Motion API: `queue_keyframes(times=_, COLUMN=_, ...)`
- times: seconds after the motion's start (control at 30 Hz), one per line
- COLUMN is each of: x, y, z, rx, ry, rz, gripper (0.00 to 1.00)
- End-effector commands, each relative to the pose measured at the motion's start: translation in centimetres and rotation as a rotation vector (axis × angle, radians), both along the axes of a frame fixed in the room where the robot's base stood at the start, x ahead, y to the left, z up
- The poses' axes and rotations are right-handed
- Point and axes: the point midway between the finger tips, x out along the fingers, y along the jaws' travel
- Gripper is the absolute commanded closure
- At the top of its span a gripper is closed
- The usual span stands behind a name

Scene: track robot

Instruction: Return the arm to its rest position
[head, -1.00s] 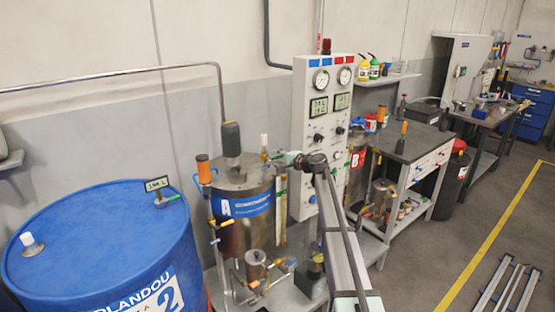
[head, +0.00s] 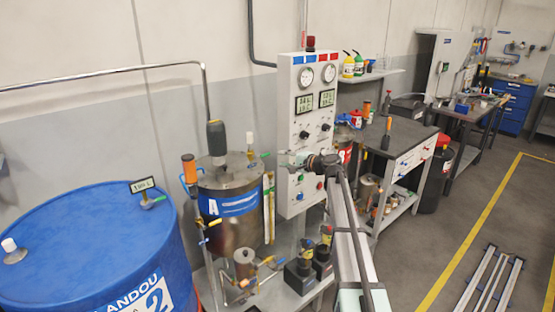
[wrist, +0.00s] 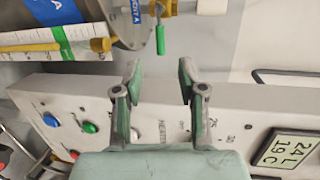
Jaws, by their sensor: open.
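My arm (head: 345,230) reaches up from the bottom of the head view, with my gripper (head: 285,158) at its end, in front of the control panel (head: 303,85) and pointing left toward the steel tank (head: 230,195). In the wrist view my gripper (wrist: 160,72) has its two green fingers apart with nothing between them. The panel face (wrist: 230,105) lies behind the fingers. A green-tipped valve handle (wrist: 160,40) shows just beyond the fingertips, apart from them.
A blue drum (head: 75,240) stands at the left. Two dark bottles (head: 323,250) stand low beside the arm. A dark-topped workbench (head: 395,138) and a red-lidded bin (head: 437,175) are behind. Open floor (head: 440,240) lies to the right.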

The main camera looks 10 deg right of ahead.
Motion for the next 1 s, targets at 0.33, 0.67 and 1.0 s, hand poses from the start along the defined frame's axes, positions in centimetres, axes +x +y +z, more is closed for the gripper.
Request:
queue_keyframes(times=0.33, x=-0.4, y=-0.3, z=0.1, rx=0.0, ry=0.0, rz=0.001, gripper=0.6)
queue_keyframes(times=0.67, x=-3.3, y=0.0, z=-3.3, rx=-0.197, ry=0.017, rz=0.056, gripper=0.6)
queue_keyframes(times=1.0, x=-14.6, y=1.9, z=-22.8, rx=-0.544, ry=0.251, rz=0.219, gripper=0.6)
